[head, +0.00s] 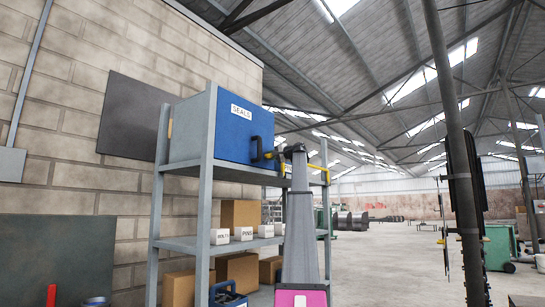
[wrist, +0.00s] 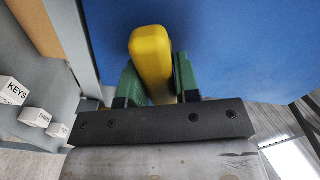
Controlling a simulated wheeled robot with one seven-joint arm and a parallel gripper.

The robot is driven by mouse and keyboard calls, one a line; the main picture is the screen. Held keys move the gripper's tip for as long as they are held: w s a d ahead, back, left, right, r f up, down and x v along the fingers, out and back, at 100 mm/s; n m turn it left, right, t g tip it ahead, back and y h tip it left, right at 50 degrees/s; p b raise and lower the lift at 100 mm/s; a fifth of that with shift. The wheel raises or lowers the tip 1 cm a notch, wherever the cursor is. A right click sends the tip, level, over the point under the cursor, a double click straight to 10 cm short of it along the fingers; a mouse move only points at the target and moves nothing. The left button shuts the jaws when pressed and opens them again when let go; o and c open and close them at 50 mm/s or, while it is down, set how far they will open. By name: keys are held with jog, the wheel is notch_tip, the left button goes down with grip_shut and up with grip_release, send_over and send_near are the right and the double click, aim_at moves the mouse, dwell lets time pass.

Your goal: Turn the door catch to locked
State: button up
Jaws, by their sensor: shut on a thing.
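A blue cabinet (head: 243,135) labelled "SEALS" sits on the upper shelf of a grey rack. Its blue door face (wrist: 235,45) fills much of the wrist view. The yellow door catch (wrist: 152,60) stands between my green fingers in the wrist view, and a small yellow part of it (head: 270,155) shows in the head view. My gripper (wrist: 156,75) is shut on the catch, with a finger touching each side. In the head view my gripper (head: 281,154) is at the cabinet front, beside a dark handle (head: 256,149). The catch's pivot and any lock marking are hidden.
The grey rack (head: 203,195) holds small white labelled boxes (head: 243,234) and cardboard boxes (head: 240,213) below the cabinet. A blue case (head: 228,297) sits lower down. A dark post (head: 462,150) stands at right. Open floor (head: 385,260) lies between rack and post.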

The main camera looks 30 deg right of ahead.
jog(key=shift+f+m, duration=0.2)
jog(key=shift+m, duration=2)
jog(key=o, duration=0.9)
jog(key=shift+d, duration=0.1)
jog(key=v, duration=1)
jog(key=shift+s+d, duration=0.15)
jog(key=shift+s, duration=0.2)
